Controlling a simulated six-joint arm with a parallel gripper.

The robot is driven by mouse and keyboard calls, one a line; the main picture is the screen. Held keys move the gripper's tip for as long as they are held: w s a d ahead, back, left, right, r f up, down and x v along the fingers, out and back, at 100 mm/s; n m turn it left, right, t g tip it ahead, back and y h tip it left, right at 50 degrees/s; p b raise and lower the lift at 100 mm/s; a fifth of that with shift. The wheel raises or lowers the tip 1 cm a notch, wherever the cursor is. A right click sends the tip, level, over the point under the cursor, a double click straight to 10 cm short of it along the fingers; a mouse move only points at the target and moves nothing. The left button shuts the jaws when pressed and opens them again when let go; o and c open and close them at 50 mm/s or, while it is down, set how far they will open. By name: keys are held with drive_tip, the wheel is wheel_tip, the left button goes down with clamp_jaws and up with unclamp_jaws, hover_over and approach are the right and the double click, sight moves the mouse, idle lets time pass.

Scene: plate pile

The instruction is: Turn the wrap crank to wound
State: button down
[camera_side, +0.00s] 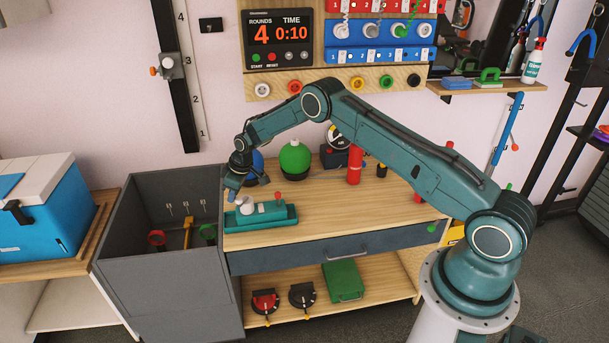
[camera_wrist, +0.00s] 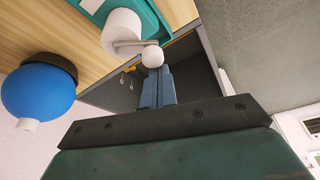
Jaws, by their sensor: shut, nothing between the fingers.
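The wrap crank is on a teal winder (camera_side: 268,214) at the left front of the wooden bench top. In the wrist view it is a grey crank arm (camera_wrist: 128,44) with a round white knob (camera_wrist: 152,56), beside a white wrap roll (camera_wrist: 120,31). The roll (camera_side: 246,205) also shows in the side view. My gripper (camera_side: 232,196) is low over the winder's left end. In the wrist view my gripper (camera_wrist: 156,77) has its fingers together and empty, with the tips at the knob. I cannot tell whether they touch it.
A blue ball (camera_wrist: 38,90) on a dark base stands close by. A green round object (camera_side: 295,158) and a red cylinder (camera_side: 354,165) stand farther back and right. A grey open bin (camera_side: 165,250) adjoins the bench's left edge.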

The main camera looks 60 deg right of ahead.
drive_tip(key=n, duration=0.1)
drive_tip(key=s+n, duration=0.1)
drive_tip(key=n+y, duration=0.1)
drive_tip(key=shift+s+d+n+g, duration=0.1)
drive_tip(key=shift+s+n+g, duration=0.2)
drive_tip(key=shift+n, duration=0.1)
drive_tip(key=shift+s+d+n+g+y, duration=0.2)
drive_tip(key=shift+s+d+n+g, duration=0.4)
drive_tip(key=shift+n, duration=1.05)
drive_tip(key=shift+s+d+n+g+y, duration=0.2)
drive_tip(key=shift+s+d+n+g, duration=0.35)
drive_tip(key=shift+n, duration=1.15)
drive_tip(key=shift+s+d+n+g+y, duration=0.3)
drive_tip(key=shift+s+d+n, duration=0.45)
drive_tip(key=shift+n, duration=0.9)
drive_tip(key=shift+w+d, duration=0.25)
drive_tip(key=shift+d, duration=0.75)
drive_tip(key=shift+s+a, duration=0.15)
drive_tip(key=shift+a, duration=0.1)
